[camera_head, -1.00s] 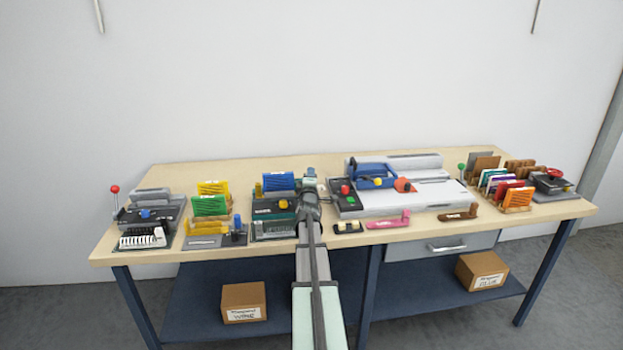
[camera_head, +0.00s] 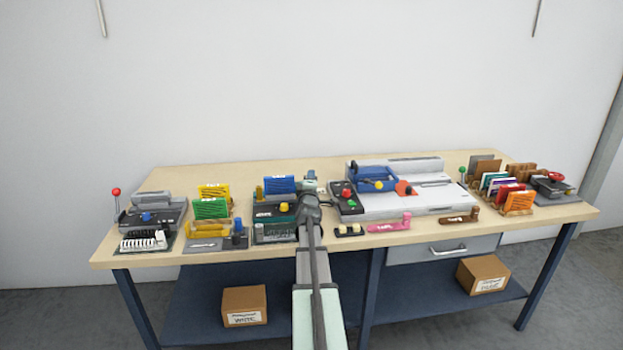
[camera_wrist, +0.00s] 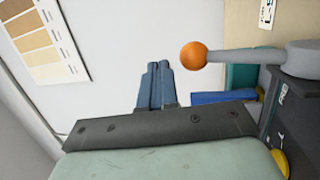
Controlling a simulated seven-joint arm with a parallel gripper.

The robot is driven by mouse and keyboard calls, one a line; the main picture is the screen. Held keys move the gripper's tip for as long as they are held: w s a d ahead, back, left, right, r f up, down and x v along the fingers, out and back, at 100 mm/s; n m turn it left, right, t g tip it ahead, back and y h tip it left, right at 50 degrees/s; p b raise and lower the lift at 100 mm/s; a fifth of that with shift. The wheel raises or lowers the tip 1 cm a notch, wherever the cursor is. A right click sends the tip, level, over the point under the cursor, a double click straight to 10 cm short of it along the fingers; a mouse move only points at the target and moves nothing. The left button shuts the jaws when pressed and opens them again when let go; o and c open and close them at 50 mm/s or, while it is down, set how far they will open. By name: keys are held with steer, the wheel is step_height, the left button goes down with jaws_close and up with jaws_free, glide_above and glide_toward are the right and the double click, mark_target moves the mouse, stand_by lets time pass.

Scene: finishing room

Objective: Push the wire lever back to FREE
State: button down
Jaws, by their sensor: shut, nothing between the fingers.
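A lever with an orange ball knob (camera_wrist: 194,55) shows in the wrist view. Its grey rod (camera_wrist: 240,56) runs right to a grey hub (camera_wrist: 302,58) on a dark machine body with partly readable white lettering. My gripper (camera_wrist: 158,66) is shut and empty, its blue fingers left of the knob with a visible gap between them in the picture. In the head view my gripper (camera_head: 311,186) is over the right side of the teal and black machine (camera_head: 272,214). My arm hides that side, and I cannot make out the orange knob there.
A red-knobbed lever (camera_head: 116,191) stands at far left and a green-knobbed one (camera_head: 462,170) at right. Green cards (camera_head: 209,207) stand left of the teal machine. A white and grey machine (camera_head: 420,198) stands to the right. The table's back strip is mostly clear.

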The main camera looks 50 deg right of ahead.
steer(key=s+a+r, duration=0.5)
steer(key=a+r, duration=0.1)
steer(key=a, duration=0.3)
steer(key=shift+s, duration=0.3)
